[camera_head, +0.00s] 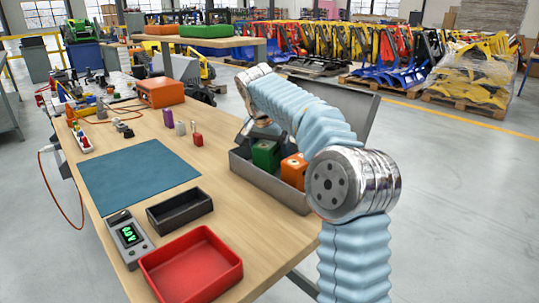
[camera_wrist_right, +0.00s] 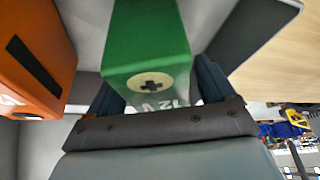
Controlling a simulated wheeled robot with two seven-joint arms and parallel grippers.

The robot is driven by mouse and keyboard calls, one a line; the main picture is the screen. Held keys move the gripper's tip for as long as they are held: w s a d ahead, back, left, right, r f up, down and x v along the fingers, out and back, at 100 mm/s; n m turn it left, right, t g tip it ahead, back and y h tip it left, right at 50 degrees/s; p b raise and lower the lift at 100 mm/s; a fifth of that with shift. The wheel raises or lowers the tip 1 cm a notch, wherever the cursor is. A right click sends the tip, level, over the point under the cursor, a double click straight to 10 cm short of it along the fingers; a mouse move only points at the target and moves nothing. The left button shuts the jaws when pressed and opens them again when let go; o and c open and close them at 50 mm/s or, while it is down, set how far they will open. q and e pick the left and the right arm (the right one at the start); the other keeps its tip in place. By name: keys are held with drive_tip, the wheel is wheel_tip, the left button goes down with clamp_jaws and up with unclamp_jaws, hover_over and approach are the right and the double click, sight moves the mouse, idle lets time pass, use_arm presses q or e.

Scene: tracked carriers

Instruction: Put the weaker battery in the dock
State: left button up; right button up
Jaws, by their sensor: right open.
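A green battery (camera_head: 265,154) and an orange battery (camera_head: 294,168) stand in a grey metal case (camera_head: 272,191) with its lid raised. In the right wrist view the green battery (camera_wrist_right: 147,40) shows a round cream patch with a dark cross and partly hidden white lettering. The orange battery (camera_wrist_right: 36,50) is to its left. My right gripper (camera_wrist_right: 158,85) is open, with its fingers on either side of the green battery; whether they touch it is unclear. A black open-topped holder (camera_head: 180,210), possibly the dock, is empty. A meter (camera_head: 129,238) shows green digits. My left gripper is out of view.
An empty red tray (camera_head: 191,268) lies at the table's near edge. A blue mat (camera_head: 138,175) is clear. An orange box (camera_head: 160,92) and several small items stand farther back. The case's raised lid (camera_head: 339,111) stands behind my right arm.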

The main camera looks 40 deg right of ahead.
idle(0.3)
clamp_jaws()
idle(0.4)
